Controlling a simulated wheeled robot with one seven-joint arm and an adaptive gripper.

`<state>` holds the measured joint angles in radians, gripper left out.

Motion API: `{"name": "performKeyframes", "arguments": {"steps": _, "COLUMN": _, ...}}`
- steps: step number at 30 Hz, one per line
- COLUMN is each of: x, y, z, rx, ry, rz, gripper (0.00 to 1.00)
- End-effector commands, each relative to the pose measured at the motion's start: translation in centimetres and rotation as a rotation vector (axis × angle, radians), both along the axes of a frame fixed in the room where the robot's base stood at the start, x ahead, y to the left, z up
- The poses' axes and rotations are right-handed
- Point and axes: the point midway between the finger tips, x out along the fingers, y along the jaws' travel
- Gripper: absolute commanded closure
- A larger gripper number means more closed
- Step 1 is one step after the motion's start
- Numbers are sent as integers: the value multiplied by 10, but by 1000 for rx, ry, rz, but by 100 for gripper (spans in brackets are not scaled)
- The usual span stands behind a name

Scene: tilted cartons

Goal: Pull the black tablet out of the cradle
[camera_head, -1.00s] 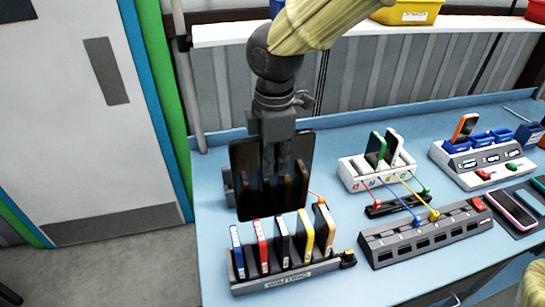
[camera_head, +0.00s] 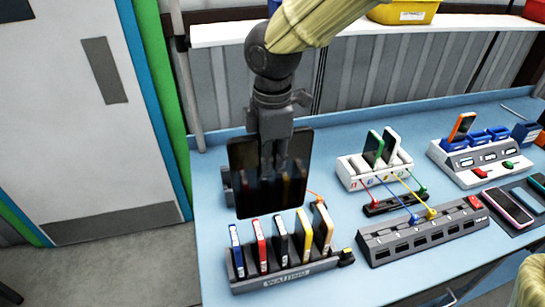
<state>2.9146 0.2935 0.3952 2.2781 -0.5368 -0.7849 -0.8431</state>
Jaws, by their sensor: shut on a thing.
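The black tablet (camera_head: 245,195) hangs upright in the head view, its glossy face towards the camera. My gripper (camera_head: 274,168) points down over it and is shut on it; the fingertips show dimly against the dark face. Behind the tablet a grey cradle (camera_head: 227,182) shows only at its left edge. The tablet hides most of it, so I cannot tell whether the tablet's lower edge is clear of it.
A dark rack (camera_head: 290,277) of several coloured upright devices stands just in front. To the right are a white dock (camera_head: 350,172), a grey slotted strip (camera_head: 425,240) with cables and a white console (camera_head: 480,165). Bare blue table (camera_head: 320,145) lies behind.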

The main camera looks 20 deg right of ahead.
Motion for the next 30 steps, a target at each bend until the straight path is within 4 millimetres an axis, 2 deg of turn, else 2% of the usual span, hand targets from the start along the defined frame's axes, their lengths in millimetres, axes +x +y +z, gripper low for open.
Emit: {"name": "performKeyframes", "arguments": {"steps": 30, "x": 0, "y": 0, "z": 8, "rx": 0, "ry": -1, "rz": 0, "gripper": 100}}
